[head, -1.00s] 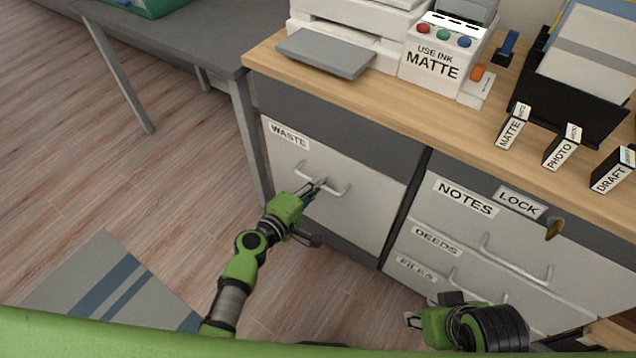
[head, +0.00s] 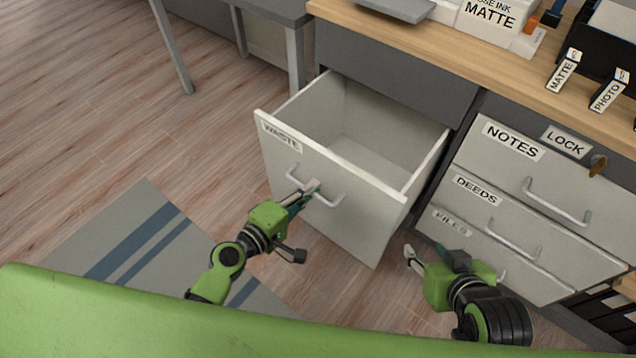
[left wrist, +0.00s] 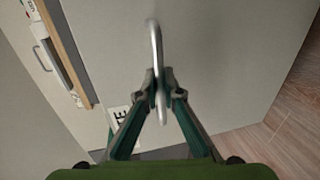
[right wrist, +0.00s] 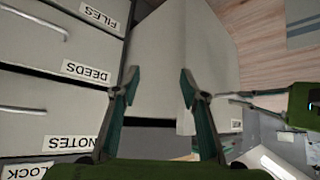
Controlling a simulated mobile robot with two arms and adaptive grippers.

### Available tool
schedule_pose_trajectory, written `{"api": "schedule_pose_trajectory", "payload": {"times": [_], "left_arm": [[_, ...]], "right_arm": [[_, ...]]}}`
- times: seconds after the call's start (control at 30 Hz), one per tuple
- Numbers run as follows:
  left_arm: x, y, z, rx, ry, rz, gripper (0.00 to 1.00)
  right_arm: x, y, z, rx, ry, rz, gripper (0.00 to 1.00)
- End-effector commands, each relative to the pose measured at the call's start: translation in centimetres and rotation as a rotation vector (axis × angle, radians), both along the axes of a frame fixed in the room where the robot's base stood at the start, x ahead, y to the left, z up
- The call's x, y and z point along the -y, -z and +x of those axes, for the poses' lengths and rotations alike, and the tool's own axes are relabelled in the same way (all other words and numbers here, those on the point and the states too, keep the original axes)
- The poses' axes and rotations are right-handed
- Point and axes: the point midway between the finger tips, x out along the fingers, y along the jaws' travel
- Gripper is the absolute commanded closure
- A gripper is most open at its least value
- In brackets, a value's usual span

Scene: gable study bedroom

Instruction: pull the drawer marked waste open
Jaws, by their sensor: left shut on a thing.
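The drawer marked waste (head: 330,205) stands well out of the cabinet in the head view, and its inside looks empty. Its metal bar handle (head: 328,203) is on the front panel. My left gripper (head: 308,190) is shut on this handle; the left wrist view shows the bar (left wrist: 155,45) between the two fingertips (left wrist: 160,88). My right gripper (head: 412,255) is empty, below the drawers marked notes, deeds and files.
The notes drawer (head: 470,150), deeds drawer (head: 465,205) and files drawer (head: 450,235) are shut at the right. A key (head: 598,165) sits by the lock label. A striped rug (head: 130,225) lies on the floor at the left. A grey desk (head: 270,10) stands behind.

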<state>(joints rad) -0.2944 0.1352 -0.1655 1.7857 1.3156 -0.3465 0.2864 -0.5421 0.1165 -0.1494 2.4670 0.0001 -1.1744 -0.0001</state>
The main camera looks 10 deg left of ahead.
Motion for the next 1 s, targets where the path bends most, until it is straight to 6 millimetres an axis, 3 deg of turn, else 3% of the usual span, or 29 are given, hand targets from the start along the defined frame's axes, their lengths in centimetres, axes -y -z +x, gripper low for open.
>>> {"api": "schedule_pose_trajectory", "payload": {"times": [0.2,0.6,0.7,1.0], "left_arm": [[-0.7,0.2,-1.2,-0.002,-0.001,0.003,1.00],[-0.9,0.1,-1.3,-0.002,-0.002,0.001,1.00],[-0.8,0.1,-1.3,-0.002,-0.002,0.001,0.76],[-0.8,0.0,-1.3,-0.001,-0.001,0.001,0.76]], "right_arm": [[-0.6,-1.2,1.7,0.087,-0.007,0.019,0.60],[-0.7,-1.5,2.0,0.102,-0.007,0.022,0.60],[-0.7,-1.5,2.0,0.102,-0.007,0.022,0.60],[-0.7,-1.4,1.9,0.100,-0.008,0.022,0.60]]}}
